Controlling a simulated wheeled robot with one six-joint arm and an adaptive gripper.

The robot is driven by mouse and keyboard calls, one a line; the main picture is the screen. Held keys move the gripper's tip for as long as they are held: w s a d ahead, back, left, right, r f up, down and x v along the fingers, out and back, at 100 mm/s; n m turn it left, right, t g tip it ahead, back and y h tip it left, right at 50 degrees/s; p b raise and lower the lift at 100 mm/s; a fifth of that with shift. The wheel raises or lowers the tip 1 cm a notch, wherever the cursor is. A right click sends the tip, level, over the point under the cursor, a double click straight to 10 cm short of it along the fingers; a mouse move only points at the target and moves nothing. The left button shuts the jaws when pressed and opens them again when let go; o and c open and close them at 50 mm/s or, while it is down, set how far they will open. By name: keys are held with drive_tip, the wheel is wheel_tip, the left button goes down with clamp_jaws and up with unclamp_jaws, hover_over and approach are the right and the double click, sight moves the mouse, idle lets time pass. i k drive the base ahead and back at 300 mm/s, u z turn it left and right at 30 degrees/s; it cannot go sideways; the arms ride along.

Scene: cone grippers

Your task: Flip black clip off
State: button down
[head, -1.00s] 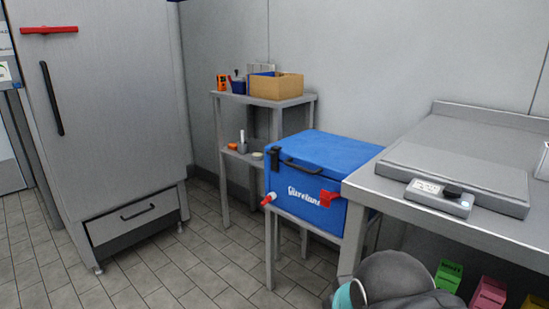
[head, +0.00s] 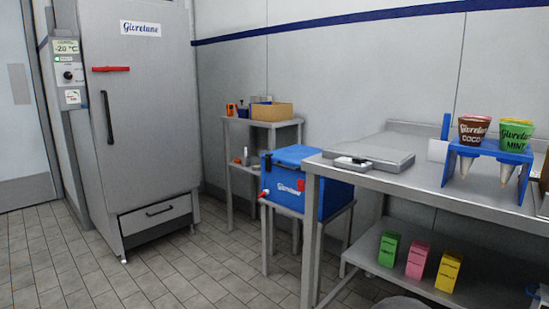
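A blue cooler box (head: 318,199) with white lettering stands on a small grey stand left of the steel table. A small black clip (head: 267,161) sits at the upper left of its front, at the lid edge. It is too small to tell its exact position. A red latch (head: 301,184) is at the front right, and a red tap (head: 264,195) at the lower left. The lid looks shut.
A steel table (head: 420,174) at right holds a scale (head: 352,163) and a blue cone rack (head: 482,153). Several coloured cartons sit on its lower shelf. A tall grey freezer (head: 155,130) stands left. Tiled floor (head: 200,265) is clear in front.

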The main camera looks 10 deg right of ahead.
sight(266, 157)
drive_tip(key=u, duration=1.05)
drive_tip(key=i, duration=2.3)
drive_tip(key=z, duration=1.2)
drive_tip(key=i, duration=0.45)
drive_tip(key=z, duration=0.4)
